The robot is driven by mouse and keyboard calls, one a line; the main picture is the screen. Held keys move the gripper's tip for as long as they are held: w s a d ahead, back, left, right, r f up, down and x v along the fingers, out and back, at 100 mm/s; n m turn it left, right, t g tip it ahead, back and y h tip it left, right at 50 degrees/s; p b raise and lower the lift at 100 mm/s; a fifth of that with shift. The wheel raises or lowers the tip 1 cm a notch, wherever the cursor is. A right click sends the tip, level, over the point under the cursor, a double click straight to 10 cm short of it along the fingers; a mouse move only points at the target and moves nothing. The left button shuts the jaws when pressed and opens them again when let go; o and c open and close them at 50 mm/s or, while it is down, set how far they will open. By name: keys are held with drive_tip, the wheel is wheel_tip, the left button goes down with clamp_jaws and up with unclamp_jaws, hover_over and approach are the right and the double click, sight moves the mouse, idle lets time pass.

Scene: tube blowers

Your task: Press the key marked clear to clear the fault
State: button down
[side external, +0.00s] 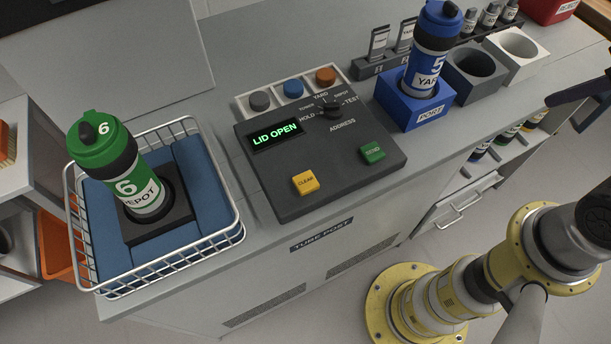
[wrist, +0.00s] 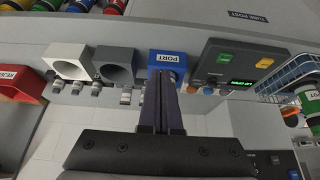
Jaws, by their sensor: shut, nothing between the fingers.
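The yellow key marked CLEAR (side external: 306,183) is on the front left of the dark console (side external: 285,203). It also shows in the wrist view (wrist: 265,63). The console display (side external: 276,134) reads LID OPEN in green letters. A green key marked SEND (side external: 373,152) is to the right of the clear key. My gripper (side external: 551,101) is shut and empty at the right edge of the side view, well away from the console. In the wrist view, its dark fingers (wrist: 160,76) are together and overlap the blue PORT block (wrist: 169,59).
A blue tube marked 5 YARD (side external: 430,60) stands in the blue PORT block (side external: 417,107), right of the console. Grey and white holders stand at the right. A selector knob (side external: 331,109) is on the console.

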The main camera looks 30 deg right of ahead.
drive_tip(key=w+a+r+n+t+y, duration=0.3)
drive_tip(key=w+a+n, duration=0.3)
drive_tip(key=w+a, duration=0.25)
drive_tip(key=w+a+r+n+t+y, duration=0.2)
drive_tip(key=w+a+r+n, duration=0.1)
drive_tip(key=w+a+n, duration=0.5)
drive_tip(key=n+g+y, duration=0.1)
drive_tip(key=n+g, duration=0.2)
drive_tip(key=g, duration=0.1)
hover_over(313, 182)
wheel_tip(313, 182, down, 13)
drive_tip(key=shift+r, duration=0.15)
drive_tip(key=shift+f, duration=4.4)
